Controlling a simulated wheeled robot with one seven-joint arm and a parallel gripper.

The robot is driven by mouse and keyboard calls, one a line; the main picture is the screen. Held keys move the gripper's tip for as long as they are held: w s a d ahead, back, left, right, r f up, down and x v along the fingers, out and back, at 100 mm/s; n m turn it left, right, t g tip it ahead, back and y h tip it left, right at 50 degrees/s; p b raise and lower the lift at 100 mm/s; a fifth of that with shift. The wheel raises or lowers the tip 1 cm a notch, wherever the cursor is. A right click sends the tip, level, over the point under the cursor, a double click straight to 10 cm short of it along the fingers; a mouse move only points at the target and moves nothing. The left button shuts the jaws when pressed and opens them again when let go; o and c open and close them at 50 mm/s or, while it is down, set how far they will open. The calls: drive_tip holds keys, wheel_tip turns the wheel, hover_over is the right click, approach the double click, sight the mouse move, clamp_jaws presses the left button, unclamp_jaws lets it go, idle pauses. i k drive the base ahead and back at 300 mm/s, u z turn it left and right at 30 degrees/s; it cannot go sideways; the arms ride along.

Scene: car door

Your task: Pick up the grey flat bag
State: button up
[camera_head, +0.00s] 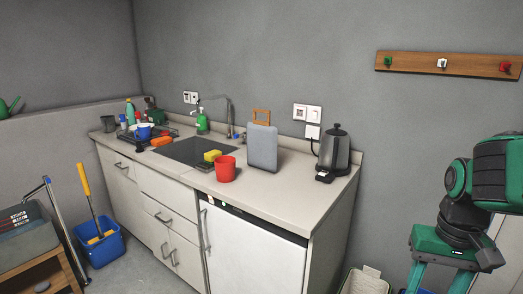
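The grey flat bag (262,148) is a rounded, panel-like grey shape standing upright on the counter (283,184), between the red cup and the black kettle. My gripper (437,287) is at the lower right, pointing down at the end of my green and black arm. Its two green fingers are spread apart, and their tips run out of the bottom of the picture. I see nothing held between them. It is well to the right of the bag, past the counter's right end.
A red cup (226,169) stands left of the bag and a black kettle (334,150) stands to its right. A sink (187,152) holds a yellow sponge (212,156) at its edge. A pale basket (368,283) is on the floor near my gripper. A hook rail (450,65) hangs above.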

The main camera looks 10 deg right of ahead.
sight(263, 138)
drive_tip(key=u, duration=0.25)
drive_tip(key=i, duration=1.3)
drive_tip(key=z, duration=1.15)
